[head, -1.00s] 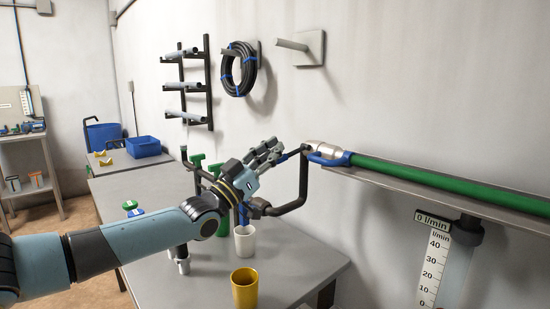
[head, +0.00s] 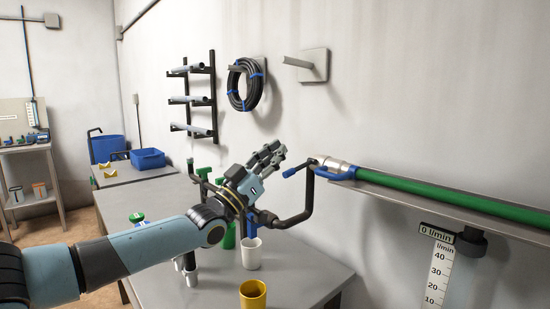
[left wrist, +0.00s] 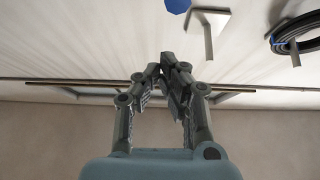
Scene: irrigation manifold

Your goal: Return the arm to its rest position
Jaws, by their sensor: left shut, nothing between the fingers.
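My left gripper (head: 277,151) shows in the head view at the end of my pale blue and grey arm, raised above the grey table. Its fingers are shut with nothing between them. In the left wrist view the fingertips (left wrist: 167,64) meet, with the wall behind. In the head view the gripper is just left of the blue handle (head: 292,171) and the dark bent pipe (head: 308,200), apart from the handle. My forearm hides part of the table and the green-handled valves. My right gripper is not in view.
A green pipe (head: 430,191) runs along a wall ledge at right, above a flow scale (head: 438,277). A white cup (head: 251,254) and a yellow cup (head: 253,295) stand on the table (head: 305,270). A hose coil (head: 246,84) hangs on the wall. Blue bins stand at the back left.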

